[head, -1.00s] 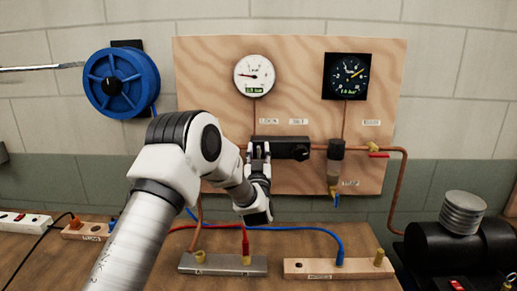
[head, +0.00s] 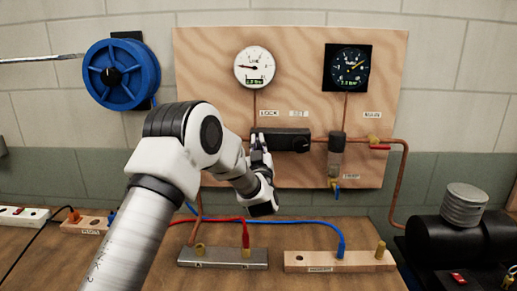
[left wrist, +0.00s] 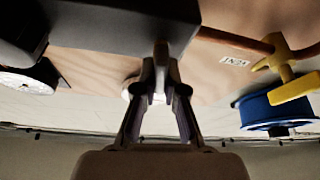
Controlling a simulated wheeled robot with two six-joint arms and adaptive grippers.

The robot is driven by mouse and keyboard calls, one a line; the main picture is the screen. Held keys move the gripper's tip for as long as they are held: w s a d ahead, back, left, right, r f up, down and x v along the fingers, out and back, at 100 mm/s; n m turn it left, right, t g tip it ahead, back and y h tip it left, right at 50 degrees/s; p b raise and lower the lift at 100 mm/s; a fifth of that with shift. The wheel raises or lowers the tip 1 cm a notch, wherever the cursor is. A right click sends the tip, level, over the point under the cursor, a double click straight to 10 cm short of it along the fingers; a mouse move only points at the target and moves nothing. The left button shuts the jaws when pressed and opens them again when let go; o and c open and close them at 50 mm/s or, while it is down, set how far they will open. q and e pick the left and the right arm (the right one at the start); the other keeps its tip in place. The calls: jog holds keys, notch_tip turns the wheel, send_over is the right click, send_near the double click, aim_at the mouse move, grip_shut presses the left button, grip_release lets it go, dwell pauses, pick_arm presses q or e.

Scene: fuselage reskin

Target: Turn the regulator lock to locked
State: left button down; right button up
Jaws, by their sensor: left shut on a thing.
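The regulator (head: 284,138) is a black block mounted on the plywood panel, with a round black knob at its right end. A LOCK label (head: 269,113) is above its left part. My left gripper (head: 258,142) is at the regulator's left end, its fingers tilted up and to the left. In the left wrist view the regulator's dark body (left wrist: 110,25) is above the fingers (left wrist: 160,85), which are shut on a small grey lever (left wrist: 161,54), seemingly the regulator lock. The fingers cover most of the lever, so its exact setting is unclear. My right gripper is out of view.
A white gauge (head: 255,67) and a black gauge (head: 347,68) sit above on the panel. A blue reel (head: 121,77) hangs at left. A copper pipe (head: 405,185) runs down at right. Hoses and fitting blocks (head: 340,262) lie on the bench below.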

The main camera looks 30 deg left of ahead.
pick_arm(q)
jog(key=n+g+b, duration=0.1)
jog(key=n+b, duration=0.1)
jog(key=n+g+y+b, duration=0.1)
jog(key=n+b, duration=0.1)
jog(key=n, duration=0.1)
jog(key=n+g+y+b, duration=0.1)
jog(key=n+b, duration=0.1)
jog(key=shift+s+a+f+n, duration=0.2)
jog(key=shift+f+n, duration=0.1)
jog(key=shift+f, duration=0.1)
jog(key=shift+s+a+f+n+g+h+b, duration=0.1)
jog(key=shift+n+g+b, duration=0.7)
jog(key=shift+n, duration=1.1)
jog(key=shift+w+a+f+n+g+h+b, duration=0.1)
jog(key=shift+n+g+b, duration=0.7)
jog(key=shift+n, duration=1.1)
jog(key=shift+s+a+n+g+h+b, duration=0.1)
jog(key=shift+n+g+b, duration=0.7)
jog(key=shift+n, duration=1.1)
jog(key=c, duration=1.5)
grip_release()
jog(key=shift+o, duration=1.3)
jog(key=shift+f, duration=0.1)
